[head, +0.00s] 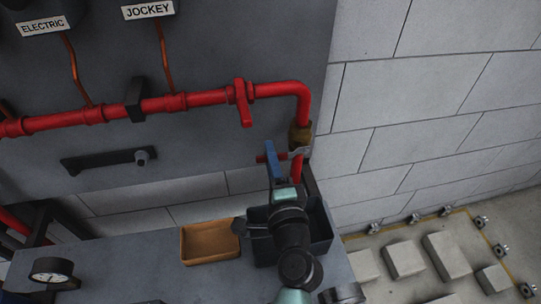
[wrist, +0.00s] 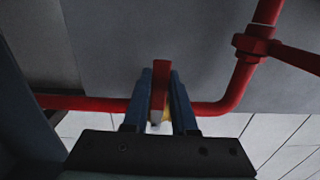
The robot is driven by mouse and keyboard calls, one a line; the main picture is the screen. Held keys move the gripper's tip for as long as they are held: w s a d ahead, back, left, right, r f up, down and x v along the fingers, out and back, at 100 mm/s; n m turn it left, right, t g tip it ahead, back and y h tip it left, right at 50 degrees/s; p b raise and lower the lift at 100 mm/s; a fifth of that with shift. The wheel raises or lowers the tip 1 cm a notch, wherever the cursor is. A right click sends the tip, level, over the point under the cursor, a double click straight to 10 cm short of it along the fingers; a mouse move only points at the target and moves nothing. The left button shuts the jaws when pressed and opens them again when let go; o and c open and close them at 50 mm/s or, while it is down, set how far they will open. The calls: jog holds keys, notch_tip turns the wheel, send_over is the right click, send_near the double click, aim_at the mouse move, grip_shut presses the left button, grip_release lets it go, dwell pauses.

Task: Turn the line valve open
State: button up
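A red pipe runs across the grey panel in the head view. A red valve (head: 241,92) sits on it, its red handle hanging straight down, across the pipe. Right of it the pipe bends down to a brass valve body (head: 300,136) with a red lever (head: 261,158) reaching left. My gripper (head: 271,150) is at this lever, its blue fingers on either side. In the wrist view the lever (wrist: 160,85) stands between the closed fingertips of my gripper (wrist: 160,80), with a bit of brass below. The fingers hide part of the lever. No label marks which is the line valve.
An orange-brown tray (head: 183,246) and a black bin (head: 325,236) stand on the grey bench below. A gauge (head: 51,271) lies at the left. A black bar handle (head: 105,160) juts from the panel. A block wall (head: 420,90) is close on the right.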

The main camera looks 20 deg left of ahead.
grip_shut()
dwell(1.1)
